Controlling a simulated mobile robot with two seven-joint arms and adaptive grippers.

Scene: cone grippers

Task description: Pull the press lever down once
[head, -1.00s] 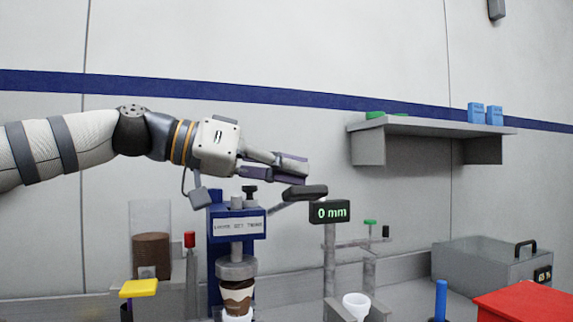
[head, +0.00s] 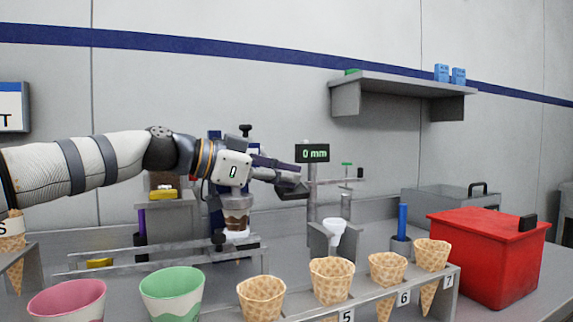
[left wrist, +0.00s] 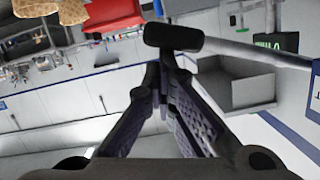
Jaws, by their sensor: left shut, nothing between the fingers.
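The blue press (head: 215,218) stands behind my left arm, which hides much of it. A brown and white cup-like piece (head: 236,222) sits under its head. The press lever's dark handle (head: 292,194) is right of the press, below the level of the display reading 0 mm (head: 312,153). My left gripper (head: 292,178) is shut and empty, just above the handle and seemingly against it. In the left wrist view the handle (left wrist: 173,38) lies just beyond the closed fingertips (left wrist: 163,58), on a grey lever bar (left wrist: 255,52). My right gripper is out of view.
Waffle cones (head: 332,280) stand in a numbered rack in front, beside a pink cup (head: 67,302) and a green cup (head: 172,292). A red box (head: 487,255) is at right. A grey wall shelf (head: 400,87) hangs above.

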